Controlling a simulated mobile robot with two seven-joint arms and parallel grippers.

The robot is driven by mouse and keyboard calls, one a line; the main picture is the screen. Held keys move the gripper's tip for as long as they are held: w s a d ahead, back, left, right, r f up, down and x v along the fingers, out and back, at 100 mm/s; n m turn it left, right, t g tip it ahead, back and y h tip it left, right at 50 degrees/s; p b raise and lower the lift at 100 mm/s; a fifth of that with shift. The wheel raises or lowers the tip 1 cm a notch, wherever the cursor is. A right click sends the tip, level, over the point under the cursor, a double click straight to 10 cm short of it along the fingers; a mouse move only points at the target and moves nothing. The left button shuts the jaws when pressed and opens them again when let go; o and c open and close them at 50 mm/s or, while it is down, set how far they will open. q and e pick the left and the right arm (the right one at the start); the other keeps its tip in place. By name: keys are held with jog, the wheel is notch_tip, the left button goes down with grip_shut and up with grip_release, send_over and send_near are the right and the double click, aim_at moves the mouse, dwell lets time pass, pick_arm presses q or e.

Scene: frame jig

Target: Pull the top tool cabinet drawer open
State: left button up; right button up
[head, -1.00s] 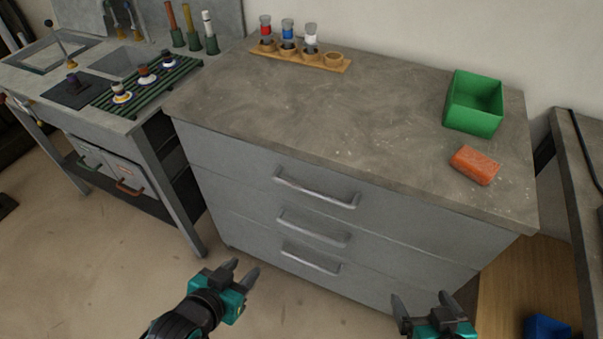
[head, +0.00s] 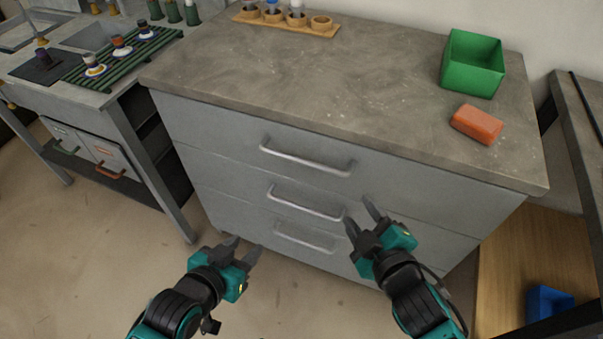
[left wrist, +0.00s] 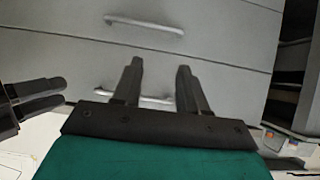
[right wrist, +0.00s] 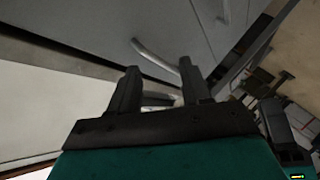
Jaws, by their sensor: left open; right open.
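The grey tool cabinet (head: 215,190) stands in the middle of the head view with three stacked drawers, all shut. The top drawer (head: 400,185) has a silver bar handle (head: 305,162). My right gripper (head: 360,217) is open and empty, in front of the cabinet, below and to the right of the top handle and apart from it. My left gripper (head: 245,250) is open and empty, low at the left of the lowest handle (head: 305,240). The left wrist view shows two drawer handles beyond the open fingers. The right wrist view shows a handle (right wrist: 155,55) past the fingertips.
On the cabinet top (head: 330,90) are a green bin (head: 472,65), an orange block (head: 477,124) and a wooden holder (head: 285,22). A workbench (head: 120,95) stands at the left. A blue bin (head: 548,303) sits low at the right. The floor before the cabinet is clear.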

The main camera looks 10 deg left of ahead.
aim_at(303, 160)
jog(key=a+n+y, duration=0.1)
jog(key=n, duration=0.1)
jog(key=w+a+n+b, duration=0.1)
jog(key=a+n, duration=0.1)
jog(key=n, duration=0.1)
jog(key=a+n+y+b, duration=0.1)
jog(key=a+n, duration=0.1)
jog(key=shift+w+a+r+y, duration=0.15)
jog(key=shift+a+r+y, duration=0.15)
jog(key=shift+r, duration=0.1)
jog(key=shift+c, duration=0.6)
jog(key=shift+n+t, duration=0.3)
jog(key=shift+n, duration=0.2)
jog(key=b+x, duration=0.2)
jog(key=x, duration=1.1)
jog(key=shift+a+r+b, duration=0.15)
jog(key=shift+r+b, duration=0.05)
jog(key=shift+b, duration=0.15)
grip_shut()
